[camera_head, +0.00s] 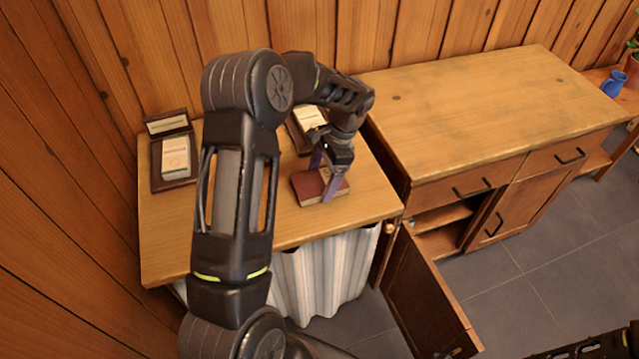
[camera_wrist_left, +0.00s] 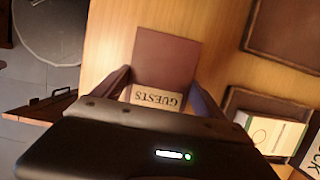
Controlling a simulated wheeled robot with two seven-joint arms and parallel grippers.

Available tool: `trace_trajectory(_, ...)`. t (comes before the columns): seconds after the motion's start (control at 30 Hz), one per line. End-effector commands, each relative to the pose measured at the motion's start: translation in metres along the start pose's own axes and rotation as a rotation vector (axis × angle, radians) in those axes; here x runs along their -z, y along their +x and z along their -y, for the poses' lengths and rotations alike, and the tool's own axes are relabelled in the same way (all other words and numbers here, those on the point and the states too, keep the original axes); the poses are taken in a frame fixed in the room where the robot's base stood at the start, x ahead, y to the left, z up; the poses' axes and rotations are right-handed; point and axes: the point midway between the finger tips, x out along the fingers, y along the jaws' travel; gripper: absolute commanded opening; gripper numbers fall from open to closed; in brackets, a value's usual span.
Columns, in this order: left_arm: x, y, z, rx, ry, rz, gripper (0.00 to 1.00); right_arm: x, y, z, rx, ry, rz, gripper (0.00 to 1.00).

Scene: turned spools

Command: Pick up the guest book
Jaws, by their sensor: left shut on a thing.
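The guest book (camera_head: 308,188) is a small dark red book on the wooden side table (camera_head: 170,235), near its front right part. In the left wrist view its reddish cover (camera_wrist_left: 168,58) and a pale label reading "GUESTS" (camera_wrist_left: 158,97) show. My left gripper (camera_head: 326,174) reaches down over the book and is shut on it, one finger on each side. In the wrist view the fingers (camera_wrist_left: 160,95) flank the label end. I cannot tell whether the book touches the tabletop. My right gripper is not in view.
Two dark trays with pale card boxes sit behind, one at the left (camera_head: 174,178) and one partly hidden behind my arm (camera_head: 308,118). A wooden cabinet (camera_head: 480,110) stands right, its lower door (camera_head: 425,295) open. A blue jug (camera_head: 614,84) is far right.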

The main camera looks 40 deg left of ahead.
Motion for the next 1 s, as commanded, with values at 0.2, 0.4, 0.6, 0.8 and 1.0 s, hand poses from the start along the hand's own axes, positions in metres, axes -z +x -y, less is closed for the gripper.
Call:
trace_trajectory(0.2,0.000,0.000,0.000,0.000,0.000,0.000,0.45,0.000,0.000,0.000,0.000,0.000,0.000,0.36)
trace_trajectory(0.4,0.000,0.000,0.000,0.000,0.000,0.000,0.29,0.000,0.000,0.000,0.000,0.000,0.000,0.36)
trace_trajectory(0.6,0.000,-0.001,0.000,0.001,0.000,0.000,0.29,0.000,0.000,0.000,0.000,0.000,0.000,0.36)
trace_trajectory(0.8,-0.003,-0.012,0.001,0.003,-0.001,-0.002,0.29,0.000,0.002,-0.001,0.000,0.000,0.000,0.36)
trace_trajectory(1.0,-0.013,-0.045,0.001,0.004,-0.001,-0.004,0.29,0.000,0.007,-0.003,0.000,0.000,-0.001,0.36)
